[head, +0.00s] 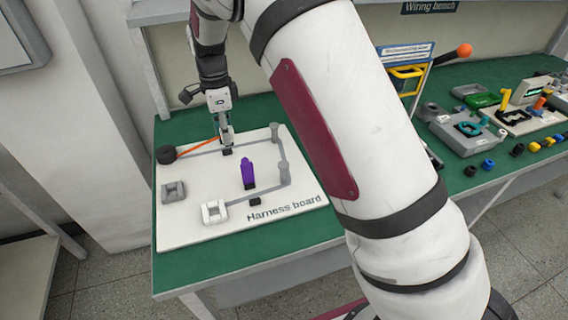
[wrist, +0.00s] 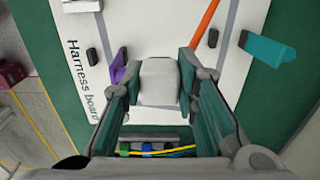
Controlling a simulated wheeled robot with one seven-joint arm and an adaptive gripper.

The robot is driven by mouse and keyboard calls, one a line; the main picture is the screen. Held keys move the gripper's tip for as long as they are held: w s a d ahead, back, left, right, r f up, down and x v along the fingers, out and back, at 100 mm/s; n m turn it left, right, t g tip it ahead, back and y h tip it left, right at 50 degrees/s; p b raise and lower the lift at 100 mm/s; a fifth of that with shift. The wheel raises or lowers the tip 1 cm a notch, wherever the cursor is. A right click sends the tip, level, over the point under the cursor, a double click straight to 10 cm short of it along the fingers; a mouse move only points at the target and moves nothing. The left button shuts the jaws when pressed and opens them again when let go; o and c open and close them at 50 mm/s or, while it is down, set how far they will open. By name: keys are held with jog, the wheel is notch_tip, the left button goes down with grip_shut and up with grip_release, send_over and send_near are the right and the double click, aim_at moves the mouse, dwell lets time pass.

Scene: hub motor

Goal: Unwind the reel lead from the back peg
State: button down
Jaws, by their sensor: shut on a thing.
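My gripper (head: 226,135) is above the back of the white harness board (head: 190,222). In the wrist view its fingers are shut on a pale grey block (wrist: 158,80), seemingly the lead's end. The orange reel lead (head: 199,147) runs taut from the black reel (head: 166,154) at the board's left to my gripper. In the wrist view the lead (wrist: 207,22) goes up past the right finger. A teal peg (wrist: 268,50) leans into that view at right, apart from the visible lead; in the head view my gripper seems to hide it. A purple peg (head: 248,172) stands nearer the front.
Grey holders (head: 174,191) and (head: 214,211) sit at the board's left and front. Grey posts (head: 276,132) stand at its right. A black block (head: 227,151) lies below my gripper. Fixtures and a yellow rack (head: 405,78) fill the bench's right.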

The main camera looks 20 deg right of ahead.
jog(key=s+a, duration=0.1)
jog(key=a, duration=0.8)
jog(key=shift+s+p, duration=0.25)
jog(key=shift+p, duration=0.1)
